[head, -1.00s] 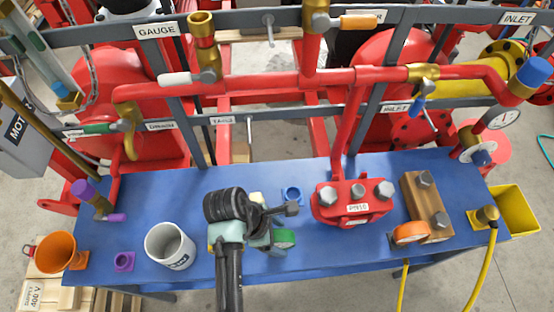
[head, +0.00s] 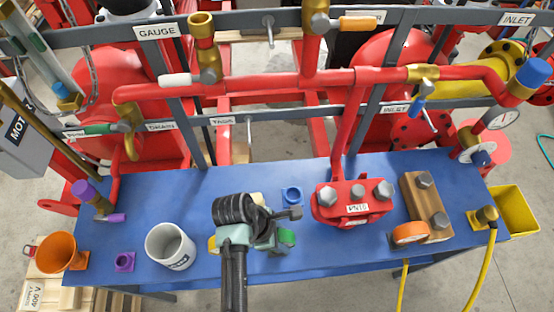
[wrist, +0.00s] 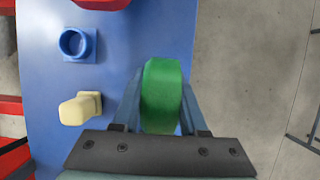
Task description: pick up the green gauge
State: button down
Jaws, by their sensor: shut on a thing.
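The green gauge (head: 287,237) is at the middle of the blue table, partly hidden by my arm in the head view. In the wrist view the green gauge (wrist: 161,92) stands edge-on between the two fingers of my gripper (wrist: 160,110). My gripper is shut on it, with a finger against each side. In the head view my gripper (head: 272,240) is mostly hidden behind my wrist. I cannot tell whether the gauge is clear of the table.
A blue socket (head: 292,196) and a cream piece (wrist: 80,108) are close by on the blue table (head: 330,262). A red pump block (head: 352,203) and a wooden block (head: 425,205) are to the right. A white mug (head: 170,246) stands to the left.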

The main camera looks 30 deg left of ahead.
jog(key=shift+r, duration=0.1)
notch_tip(320, 180, up, 10)
jog(key=shift+f, duration=0.1)
dwell(0.4)
